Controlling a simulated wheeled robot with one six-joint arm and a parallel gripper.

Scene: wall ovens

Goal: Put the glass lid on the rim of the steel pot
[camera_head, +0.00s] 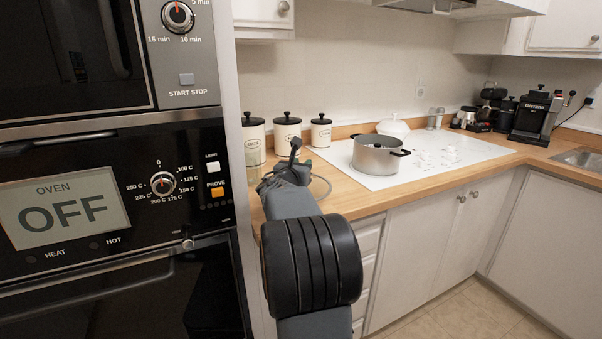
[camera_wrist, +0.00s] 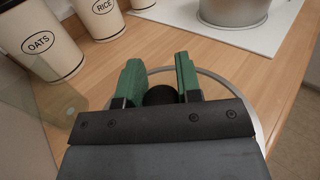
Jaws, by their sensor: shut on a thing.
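The glass lid (camera_wrist: 232,84) is a clear disc with a pale rim, low over the wooden counter. In the wrist view, my gripper (camera_wrist: 160,92) has its green fingers on either side of the lid's black knob, shut on it. In the head view, my gripper (camera_head: 297,165) and arm hide part of the lid (camera_head: 329,187). I cannot tell whether the lid touches the counter. The steel pot (camera_head: 377,160) with dark handles stands on the white hob, right of my gripper. Its lower side shows at the top of the wrist view (camera_wrist: 233,10).
White canisters with black lids stand behind my gripper, including OATS (camera_wrist: 38,42) and RICE (camera_wrist: 100,18). A tall oven (camera_head: 110,210) is at left. A white domed dish (camera_head: 393,127) sits behind the pot. A translucent object (camera_wrist: 62,108) is at left.

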